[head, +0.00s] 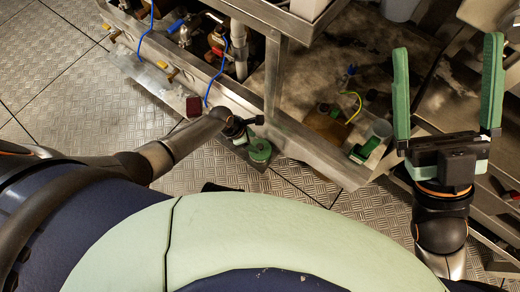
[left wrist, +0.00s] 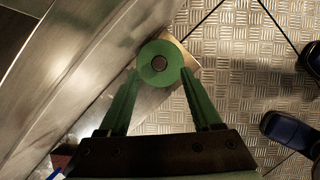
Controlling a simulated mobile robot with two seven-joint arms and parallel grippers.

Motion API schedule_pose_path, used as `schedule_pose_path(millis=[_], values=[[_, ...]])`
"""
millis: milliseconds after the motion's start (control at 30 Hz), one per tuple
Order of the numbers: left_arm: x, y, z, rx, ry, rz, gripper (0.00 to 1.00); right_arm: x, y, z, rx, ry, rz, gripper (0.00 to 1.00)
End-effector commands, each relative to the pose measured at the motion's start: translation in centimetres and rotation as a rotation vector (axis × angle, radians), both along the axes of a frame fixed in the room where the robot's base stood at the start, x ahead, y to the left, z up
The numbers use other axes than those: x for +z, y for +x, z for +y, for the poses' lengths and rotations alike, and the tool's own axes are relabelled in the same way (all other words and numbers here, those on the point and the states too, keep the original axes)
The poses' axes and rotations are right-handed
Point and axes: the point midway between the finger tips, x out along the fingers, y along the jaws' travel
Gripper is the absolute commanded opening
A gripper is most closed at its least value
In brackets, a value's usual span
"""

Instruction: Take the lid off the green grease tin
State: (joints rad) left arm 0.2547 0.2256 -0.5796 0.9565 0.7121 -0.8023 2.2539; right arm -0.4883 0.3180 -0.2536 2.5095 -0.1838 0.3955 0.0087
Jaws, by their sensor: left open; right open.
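The green grease tin (head: 259,149) stands by the low steel frame, just beyond the end of my left arm. My left gripper (head: 247,131) is open. In the left wrist view its fingers (left wrist: 160,73) reach to either side of the lid's near edge; I cannot tell whether they touch it. The tin's body is mostly hidden. My right gripper (head: 446,85) is open and empty, fingers upward, far right of the tin.
A steel frame (head: 318,158) runs beside the tin, with an upright post (head: 275,75) behind it. A dark red block (head: 193,106) and blue hoses (head: 218,72) are to the left. A clear container with green contents (head: 371,141) stands to the right. The tread-plate floor (head: 65,80) is open.

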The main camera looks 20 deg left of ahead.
Motion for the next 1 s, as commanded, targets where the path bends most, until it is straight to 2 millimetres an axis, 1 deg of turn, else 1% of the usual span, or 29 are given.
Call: schedule_pose_path(millis=[300,400,533,800,1000], values=[[-3.5,0.8,-0.9,-0.002,0.0,-0.001,0.66,-4.0,0.1,0.4,-0.013,-0.031,0.001,1.0],[-4.4,0.9,-1.3,0.0,0.0,0.001,0.66,-5.0,0.3,0.5,-0.019,-0.035,0.01,1.0],[-4.8,1.1,-1.6,-0.001,-0.001,-0.001,0.66,-5.4,0.3,0.6,-0.023,-0.038,0.011,1.0],[-4.7,1.1,-1.6,0.0,0.0,0.0,0.66,-5.3,0.3,0.6,-0.023,-0.033,0.011,1.0],[-4.7,1.1,-1.6,0.0,0.0,0.001,0.43,-5.3,0.3,0.6,-0.023,-0.033,0.012,1.0]])
